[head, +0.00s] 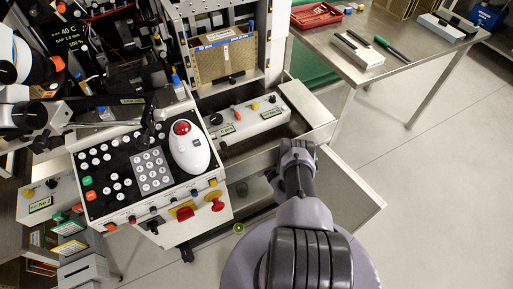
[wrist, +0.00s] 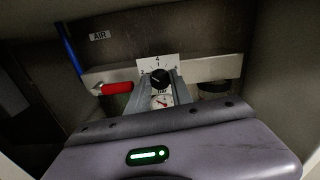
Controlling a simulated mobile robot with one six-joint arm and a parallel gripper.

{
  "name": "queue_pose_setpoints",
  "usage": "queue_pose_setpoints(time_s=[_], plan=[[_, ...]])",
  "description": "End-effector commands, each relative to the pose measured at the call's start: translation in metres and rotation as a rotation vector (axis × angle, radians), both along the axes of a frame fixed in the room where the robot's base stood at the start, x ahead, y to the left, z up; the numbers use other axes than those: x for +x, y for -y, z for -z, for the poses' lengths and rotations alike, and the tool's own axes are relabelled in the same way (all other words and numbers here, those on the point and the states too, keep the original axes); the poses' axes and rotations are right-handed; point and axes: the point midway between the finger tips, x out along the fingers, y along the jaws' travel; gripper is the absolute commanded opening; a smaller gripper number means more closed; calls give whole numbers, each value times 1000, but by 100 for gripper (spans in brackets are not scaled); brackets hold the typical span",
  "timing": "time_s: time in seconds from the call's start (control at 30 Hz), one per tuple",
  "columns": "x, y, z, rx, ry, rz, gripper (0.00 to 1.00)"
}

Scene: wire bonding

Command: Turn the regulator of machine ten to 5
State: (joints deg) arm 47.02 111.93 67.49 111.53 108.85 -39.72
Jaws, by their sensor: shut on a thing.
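In the wrist view, the regulator's round black knob (wrist: 159,78) sits in front of a white scale plate (wrist: 157,63) with small numbers; a 2 is at the left and a 4 at the top. A small round gauge with a red needle (wrist: 163,101) shows just below the knob. My gripper (wrist: 160,83) is shut on the knob, one grey finger on each side. The knob's exact pointer reading is too small to tell. In the head view my arm reaches into the low open bay of the machine, and the regulator is hidden there.
A red-handled valve (wrist: 117,88) on a blue hose (wrist: 70,48) is left of the regulator, under an AIR label (wrist: 100,35). A dark round part (wrist: 214,87) is to its right. The control panel (head: 150,170) stands left of my arm; a table (head: 385,45) is at the right.

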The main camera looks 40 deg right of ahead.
Motion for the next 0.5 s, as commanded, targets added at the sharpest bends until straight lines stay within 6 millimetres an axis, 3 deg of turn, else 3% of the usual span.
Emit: queue_pose_setpoints(time_s=[0.27, 0.5], plan=[[0, 0, 0, 112, 26, 0, 0], [-1, 0, 1, 314, 75, 0, 0]])
